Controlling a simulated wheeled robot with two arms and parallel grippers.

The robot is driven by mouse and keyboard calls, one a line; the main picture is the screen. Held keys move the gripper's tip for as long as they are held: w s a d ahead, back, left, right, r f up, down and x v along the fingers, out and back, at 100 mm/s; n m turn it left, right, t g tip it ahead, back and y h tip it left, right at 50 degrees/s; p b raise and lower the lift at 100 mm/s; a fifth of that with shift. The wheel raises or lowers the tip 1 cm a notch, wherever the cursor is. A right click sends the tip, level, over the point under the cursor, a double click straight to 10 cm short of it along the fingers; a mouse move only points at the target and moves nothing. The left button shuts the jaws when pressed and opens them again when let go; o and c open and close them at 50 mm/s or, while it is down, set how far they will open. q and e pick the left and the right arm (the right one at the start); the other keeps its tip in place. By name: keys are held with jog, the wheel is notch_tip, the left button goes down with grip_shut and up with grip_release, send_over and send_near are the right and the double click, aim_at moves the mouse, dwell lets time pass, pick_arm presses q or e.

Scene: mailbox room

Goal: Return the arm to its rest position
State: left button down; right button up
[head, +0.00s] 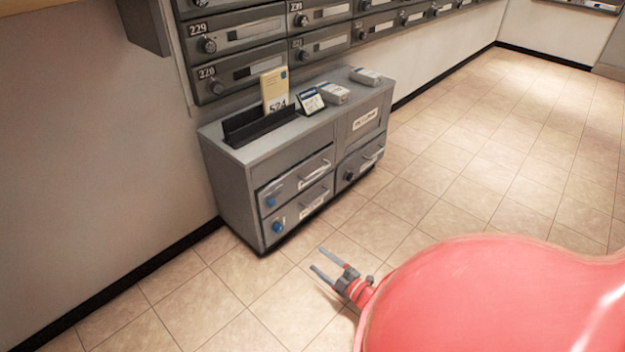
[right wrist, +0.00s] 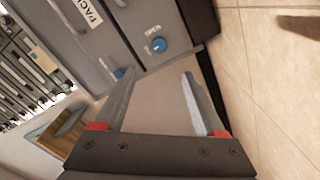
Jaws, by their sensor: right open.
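My right gripper (head: 324,262) is low in front of the grey cabinet in the head view, above the tiled floor. Its two fingers are apart and nothing is between them. The gripper also shows in the right wrist view (right wrist: 160,85), with its fingers spread towards the cabinet's side. A large red part of my right arm (head: 490,295) fills the lower right of the head view. My left gripper is not in view.
A grey cabinet (head: 228,190) with drawers and blue knobs stands against the wall. On its top are a black tray (head: 250,128), a yellow card (head: 274,88) and small boxes (head: 334,93). Numbered mailboxes (head: 240,60) hang above. Tiled floor (head: 470,165) is clear to the right.

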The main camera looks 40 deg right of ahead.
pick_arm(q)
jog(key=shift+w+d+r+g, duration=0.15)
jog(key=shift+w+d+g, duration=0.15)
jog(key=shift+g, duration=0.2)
pick_arm(e)
jog(key=shift+s, duration=0.3)
